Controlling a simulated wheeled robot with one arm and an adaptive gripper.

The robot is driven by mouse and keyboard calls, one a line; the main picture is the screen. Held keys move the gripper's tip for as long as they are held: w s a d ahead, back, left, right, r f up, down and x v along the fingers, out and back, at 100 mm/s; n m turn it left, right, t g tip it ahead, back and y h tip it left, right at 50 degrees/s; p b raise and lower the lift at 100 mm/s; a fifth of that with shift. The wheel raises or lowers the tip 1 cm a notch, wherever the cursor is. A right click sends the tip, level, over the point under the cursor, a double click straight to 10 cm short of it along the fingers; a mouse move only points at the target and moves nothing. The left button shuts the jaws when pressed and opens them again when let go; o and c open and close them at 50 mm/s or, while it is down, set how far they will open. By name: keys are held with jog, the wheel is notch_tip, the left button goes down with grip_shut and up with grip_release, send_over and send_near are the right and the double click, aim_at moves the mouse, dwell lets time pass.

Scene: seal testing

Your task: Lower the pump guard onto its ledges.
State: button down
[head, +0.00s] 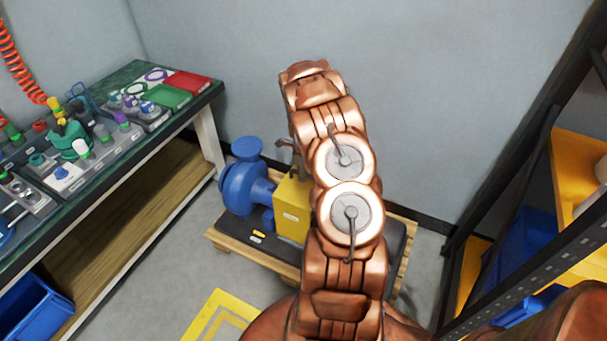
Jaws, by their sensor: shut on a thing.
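The yellow pump guard (292,208) is a box-shaped cover with small pale labels, beside the blue pump (246,187) on its right. My copper arm hides the guard's right part. A small part of my gripper (290,148) shows at the arm's left edge, just above the guard. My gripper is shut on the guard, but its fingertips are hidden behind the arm. The ledges are hidden, and I cannot tell whether the guard touches them.
The pump stands on a dark base on a wooden pallet (228,248). A workbench (205,100) with bottles and trays is at left. A shelf rack (525,165) with blue bins is at right. Yellow tape (205,315) marks the floor in front.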

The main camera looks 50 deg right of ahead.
jog(key=shift+f+b, duration=0.45)
jog(key=shift+f, duration=0.35)
dwell(0.4)
jog(key=shift+a+f+b, duration=0.2)
jog(key=shift+f+b, duration=0.2)
jog(key=shift+f, duration=0.2)
jog(key=shift+a+f+b, duration=0.15)
jog(key=shift+f+b, duration=0.25)
jog(key=shift+f, duration=0.15)
dwell(1.4)
jog(key=c, duration=1.4)
grip_release()
jog(key=shift+r, duration=0.1)
jog(key=o, duration=0.3)
jog(key=shift+d, duration=0.25)
jog(key=shift+r, duration=0.15)
jog(key=shift+d+r, duration=0.1)
jog(key=shift+r, duration=0.15)
jog(key=shift+r+p, duration=0.3)
jog(key=shift+r, duration=3.9)
